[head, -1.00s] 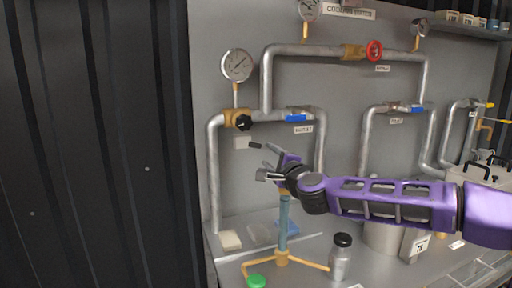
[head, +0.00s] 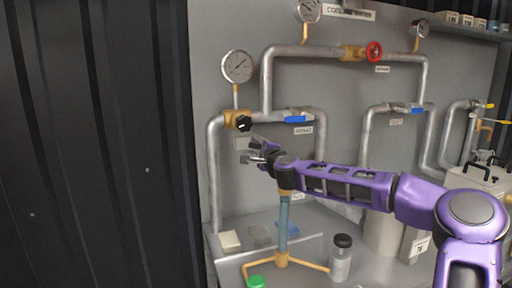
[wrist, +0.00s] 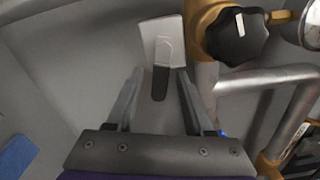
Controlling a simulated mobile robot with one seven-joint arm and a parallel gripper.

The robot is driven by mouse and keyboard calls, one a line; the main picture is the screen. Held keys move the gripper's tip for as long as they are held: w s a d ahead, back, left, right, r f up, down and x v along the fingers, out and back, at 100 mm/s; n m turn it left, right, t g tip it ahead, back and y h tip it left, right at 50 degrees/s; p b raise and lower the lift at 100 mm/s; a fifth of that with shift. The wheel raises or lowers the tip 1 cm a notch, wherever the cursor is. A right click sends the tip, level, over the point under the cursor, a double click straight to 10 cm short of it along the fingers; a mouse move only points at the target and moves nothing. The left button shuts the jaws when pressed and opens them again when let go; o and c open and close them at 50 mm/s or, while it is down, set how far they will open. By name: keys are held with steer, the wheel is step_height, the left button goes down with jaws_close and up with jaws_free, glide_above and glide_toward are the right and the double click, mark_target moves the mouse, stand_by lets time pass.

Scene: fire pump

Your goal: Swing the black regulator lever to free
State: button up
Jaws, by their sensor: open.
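A small lever with a black grip (wrist: 160,83) hangs from a pale plate (wrist: 163,38) in the wrist view. In the head view the plate (head: 242,143) sits on the grey panel below the brass valve, and the lever is hard to make out behind my fingers. My gripper (head: 255,152) is open in front of the plate. In the wrist view its fingers stand on both sides of the black grip, with gaps visible. A black knob (wrist: 238,36) on the brass valve body is right of the plate; it also shows in the head view (head: 243,124).
Grey pipes (head: 215,180) frame the plate at left and above. A blue-handled valve (head: 298,119) is to the right. Below stand a blue column on a yellow tripod (head: 283,218) and a bottle with a dark cap (head: 341,258). A pressure gauge (head: 237,66) is above.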

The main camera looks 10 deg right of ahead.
jaws_close()
steer(key=shift+r+n+b, duration=0.3)
steer(key=shift+n+b, duration=0.05)
steer(key=shift+n, duration=0.45)
steer(key=shift+r+n+b, duration=0.3)
steer(key=shift+n, duration=0.5)
jaws_free()
steer(key=shift+d, duration=0.1)
steer(key=s+d+p, duration=0.1)
steer(key=s+d, duration=0.2)
steer(key=s, duration=1.4)
steer(key=shift+d, duration=0.15)
